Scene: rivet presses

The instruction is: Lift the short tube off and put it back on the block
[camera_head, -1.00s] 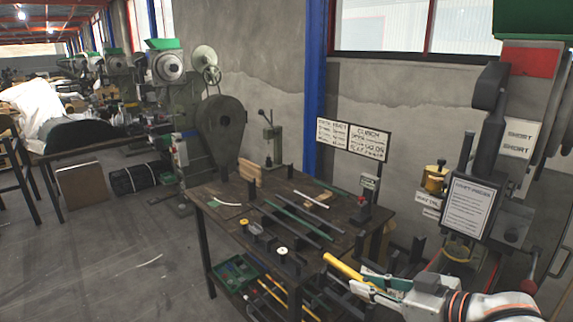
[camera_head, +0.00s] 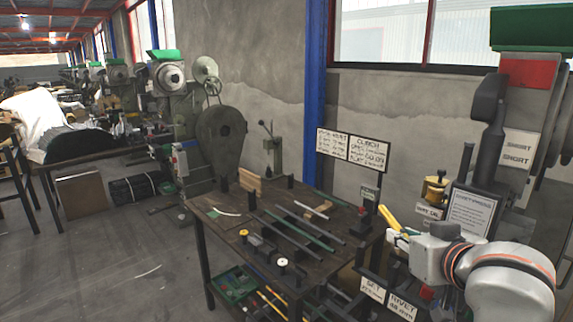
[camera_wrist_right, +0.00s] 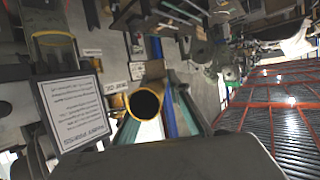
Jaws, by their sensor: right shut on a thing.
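A short yellow tube (camera_head: 388,216) is held in my right gripper (camera_head: 397,232), at the right of the head view. The tube is tilted, its free end up and to the left, and is in the air near the table's right edge. In the wrist view, the dark open end of the tube (camera_wrist_right: 146,102) faces the camera, with the gripper fingers on both sides. A small wooden block (camera_head: 318,210) lies on the table; I cannot tell whether it is the task's block. My left gripper is out of view.
The dark table (camera_head: 225,228) carries several long rods, a wooden board (camera_head: 250,183) and small knobs. Label signs (camera_head: 402,305) stand in front. Floor is free at the left.

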